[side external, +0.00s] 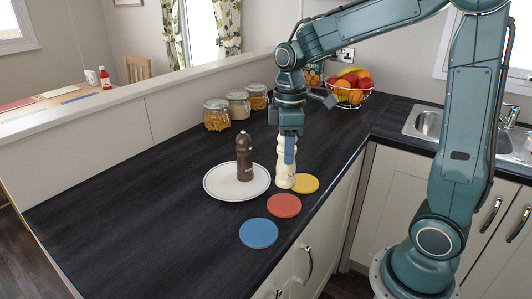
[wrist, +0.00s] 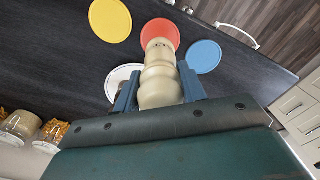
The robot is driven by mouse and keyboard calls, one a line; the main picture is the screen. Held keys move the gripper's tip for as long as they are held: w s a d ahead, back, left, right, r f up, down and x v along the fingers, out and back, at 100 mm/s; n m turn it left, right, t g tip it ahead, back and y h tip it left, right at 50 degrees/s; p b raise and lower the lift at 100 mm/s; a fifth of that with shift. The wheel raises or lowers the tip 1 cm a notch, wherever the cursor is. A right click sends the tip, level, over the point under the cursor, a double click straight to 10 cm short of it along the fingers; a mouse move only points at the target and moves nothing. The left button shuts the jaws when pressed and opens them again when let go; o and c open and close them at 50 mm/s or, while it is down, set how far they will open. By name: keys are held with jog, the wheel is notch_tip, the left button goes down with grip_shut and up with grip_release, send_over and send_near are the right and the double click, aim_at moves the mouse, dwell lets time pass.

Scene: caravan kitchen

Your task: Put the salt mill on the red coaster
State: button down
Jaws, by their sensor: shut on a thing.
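The cream salt mill (side external: 284,172) is upright under my gripper (side external: 289,152), which is shut on its upper part. In the wrist view, the mill (wrist: 158,90) sits between the two blue fingers of my gripper (wrist: 159,88). Its base is beside the yellow coaster (side external: 309,184); I cannot tell whether it touches the counter. The red coaster (side external: 284,206) lies in front of the mill, flat and empty. In the wrist view, the mill's end overlaps the edge of the red coaster (wrist: 160,27).
A dark brown mill (side external: 244,160) stands on a white plate (side external: 222,194) to the left. A blue coaster (side external: 258,233) lies nearer the front. Glass jars (side external: 238,105) and a fruit basket (side external: 350,95) stand behind. The counter's front edge runs close to the coasters.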

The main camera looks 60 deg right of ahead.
aim_at(287, 170)
jog(key=shift+f, duration=3.2)
jog(key=shift+f, duration=0.15)
jog(key=c, duration=0.8)
grip_release()
notch_tip(287, 170, up, 12)
jog(key=shift+r, duration=0.2)
